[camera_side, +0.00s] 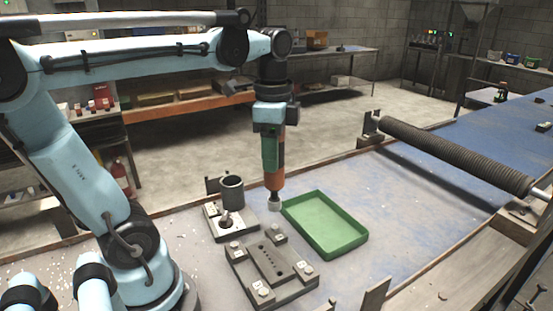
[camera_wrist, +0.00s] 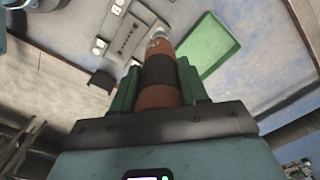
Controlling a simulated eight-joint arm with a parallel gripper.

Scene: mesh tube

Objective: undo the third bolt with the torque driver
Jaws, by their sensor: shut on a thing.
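My gripper (camera_side: 271,152) points straight down and is shut on the torque driver (camera_side: 275,178), an orange tool with a dark band and a grey socket tip. In the wrist view the driver (camera_wrist: 158,95) stands between my two green fingers. The tip hangs free, in the side view just above the far corner of a dark bolted plate (camera_side: 285,268). Pale bolt heads and small white number tags sit at the plate's corners. The tags are too small to read, so I cannot tell which bolt is third. The plate also shows in the wrist view (camera_wrist: 127,38).
A green tray (camera_side: 350,246), looking empty, lies right of the driver. A holder base (camera_side: 245,226) with a dark cup (camera_side: 232,190) stands to the left. A ribbed mesh tube (camera_side: 450,155) lies across supports at the right. Blue bench surface is clear beyond the tray.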

